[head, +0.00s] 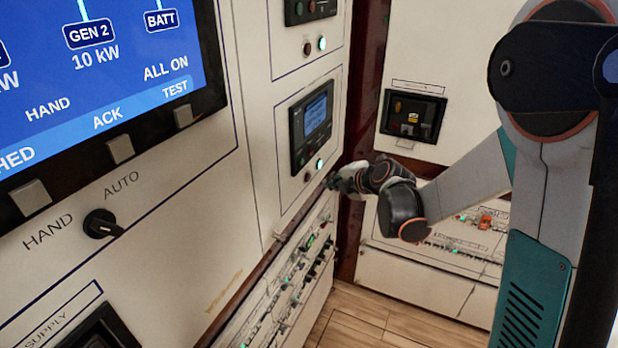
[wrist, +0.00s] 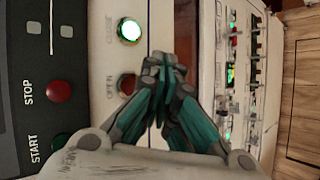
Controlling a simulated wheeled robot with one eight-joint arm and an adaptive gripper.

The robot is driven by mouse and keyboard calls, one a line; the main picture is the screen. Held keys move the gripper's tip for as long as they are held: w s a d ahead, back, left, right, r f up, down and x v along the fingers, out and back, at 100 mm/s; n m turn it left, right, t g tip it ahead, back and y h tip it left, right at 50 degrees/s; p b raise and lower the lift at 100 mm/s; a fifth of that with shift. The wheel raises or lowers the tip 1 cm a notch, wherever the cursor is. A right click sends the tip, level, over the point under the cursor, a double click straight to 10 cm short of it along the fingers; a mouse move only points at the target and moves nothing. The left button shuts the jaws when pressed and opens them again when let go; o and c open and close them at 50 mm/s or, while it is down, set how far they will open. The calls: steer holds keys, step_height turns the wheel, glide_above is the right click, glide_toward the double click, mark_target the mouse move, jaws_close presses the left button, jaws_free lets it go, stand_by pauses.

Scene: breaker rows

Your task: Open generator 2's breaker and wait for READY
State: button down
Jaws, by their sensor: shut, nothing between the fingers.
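In the wrist view a lit green CLOSE button (wrist: 130,31) and a red OPEN button (wrist: 127,84) sit on the white panel. My gripper (wrist: 166,62) is shut and empty, its fingertips beside the OPEN button and partly covering its edge. I cannot tell whether they touch the panel. In the head view my gripper (head: 334,182) is near the lower generator controller (head: 312,125), just below its lit green button (head: 320,164). The controller's number is not readable. The large screen (head: 90,75) shows GEN 2, 10 kW and ALL ON; no READY shows on its visible part.
A red STOP button (wrist: 58,91) and a green START button (wrist: 62,144) are close by on the dark controller. A HAND/AUTO knob (head: 102,224) is on the left panel. Breaker rows (head: 290,280) lie below. A second controller (head: 308,8) is above.

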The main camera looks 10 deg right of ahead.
steer(key=shift+w+a, duration=0.8)
steer(key=shift+a, duration=0.3)
steer(key=shift+a, duration=0.1)
stand_by(0.6)
steer(key=shift+w+a, duration=0.25)
steer(key=shift+a, duration=0.05)
steer(key=shift+w+a, duration=0.25)
steer(key=shift+a, duration=0.05)
stand_by(1.0)
steer(key=shift+s+d+b, duration=0.3)
steer(key=shift+s+d, duration=0.2)
steer(key=shift+d, duration=0.15)
steer(key=shift+s+d, duration=0.75)
steer(key=shift+d, duration=0.3)
steer(key=shift+s+d, duration=0.75)
steer(key=shift+d, duration=0.25)
